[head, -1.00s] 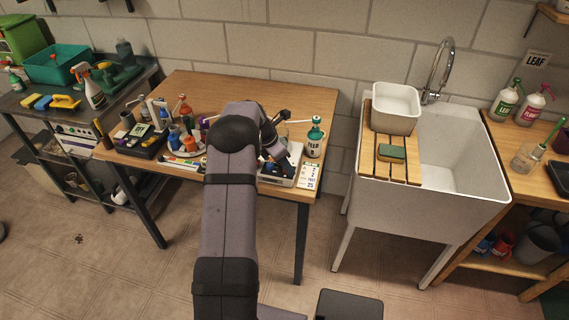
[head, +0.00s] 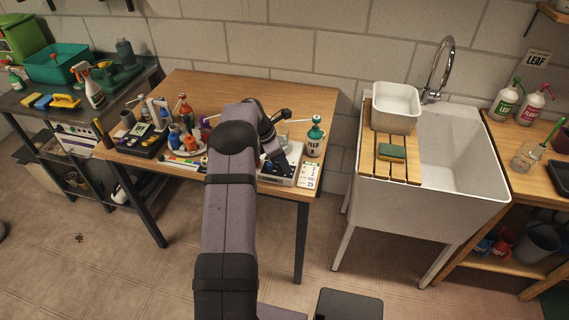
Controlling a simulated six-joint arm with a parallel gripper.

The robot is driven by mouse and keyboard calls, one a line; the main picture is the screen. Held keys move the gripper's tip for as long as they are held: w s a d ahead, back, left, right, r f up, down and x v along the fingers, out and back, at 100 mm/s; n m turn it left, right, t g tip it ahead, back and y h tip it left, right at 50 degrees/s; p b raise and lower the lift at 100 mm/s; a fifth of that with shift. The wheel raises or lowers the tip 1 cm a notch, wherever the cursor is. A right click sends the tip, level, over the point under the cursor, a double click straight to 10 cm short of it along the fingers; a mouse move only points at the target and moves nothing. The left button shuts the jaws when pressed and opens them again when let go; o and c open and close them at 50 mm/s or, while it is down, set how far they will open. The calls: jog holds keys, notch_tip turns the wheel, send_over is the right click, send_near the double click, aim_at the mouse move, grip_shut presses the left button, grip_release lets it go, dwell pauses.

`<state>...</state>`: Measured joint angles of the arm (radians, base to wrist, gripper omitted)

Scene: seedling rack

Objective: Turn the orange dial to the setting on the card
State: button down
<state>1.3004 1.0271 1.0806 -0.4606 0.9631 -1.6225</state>
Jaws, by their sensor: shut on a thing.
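My gripper (head: 280,166) points down over a white box-shaped device (head: 290,179) at the front right of the wooden table. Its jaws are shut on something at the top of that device. The orange dial does not show; the jaws and wrist cover that spot, where it seems to be held. How far the dial is turned cannot be seen. A white card (head: 308,176) with printed lines and figures lies just right of the device. Its print is too small to read surely.
A green-topped bottle (head: 314,142) stands close behind the card. Left of my arm are orange (head: 186,113) and blue bottles and a dark tray (head: 140,143). The back of the wooden table (head: 200,85) is clear. A sink (head: 455,150) stands to the right.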

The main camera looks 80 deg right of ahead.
jog(key=shift+d+m+g+y, duration=0.1)
jog(key=shift+m+g+y, duration=0.25)
jog(key=shift+m, duration=0.8)
jog(key=shift+d+m+g+y, duration=0.15)
jog(key=shift+m+y, duration=0.3)
jog(key=shift+m, duration=0.7)
jog(key=shift+a+m, duration=0.1)
jog(key=shift+m, duration=0.2)
jog(key=c, duration=1.6)
grip_release()
jog(key=shift+o, duration=0.2)
jog(key=shift+w+r, duration=0.1)
jog(key=shift+r, duration=0.05)
jog(key=v, duration=0.5)
jog(key=shift+r+b, duration=0.3)
jog(key=shift+r, duration=0.05)
jog(key=shift+w+r+p, duration=0.3)
jog(key=shift+r+p, duration=0.05)
jog(key=shift+r, duration=0.25)
